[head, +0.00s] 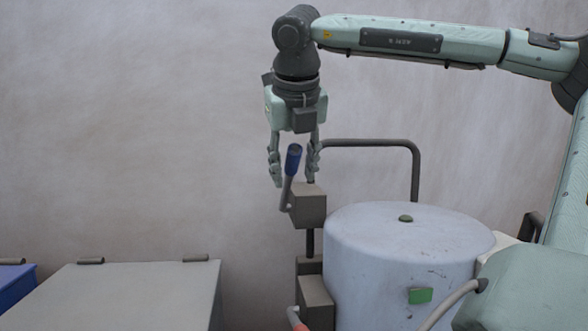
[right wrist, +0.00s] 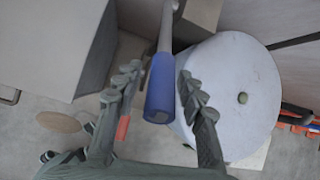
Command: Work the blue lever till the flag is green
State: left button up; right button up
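The blue lever (head: 292,160) has a blue grip on a grey rod, which rises from a grey box (head: 308,205) left of the drum. It stands nearly upright, tilted slightly. My right gripper (head: 294,170) points down over it, fingers apart, one on each side of the blue grip. In the right wrist view the blue grip (right wrist: 161,88) lies between the open fingers, closer to the right one; I cannot tell whether they touch. A green flag (head: 420,295) shows on the front of the pale drum (head: 365,265). My left gripper is not in view.
A red-tipped lever (head: 298,320) sits low beside the drum. A dark bent rail (head: 385,143) rises behind the drum. A grey lidded box (head: 130,290) and a blue box (head: 14,284) stand at left. Open space lies between the grey box and the lever.

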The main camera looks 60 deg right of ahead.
jog(key=v, duration=1.2)
dwell(0.5)
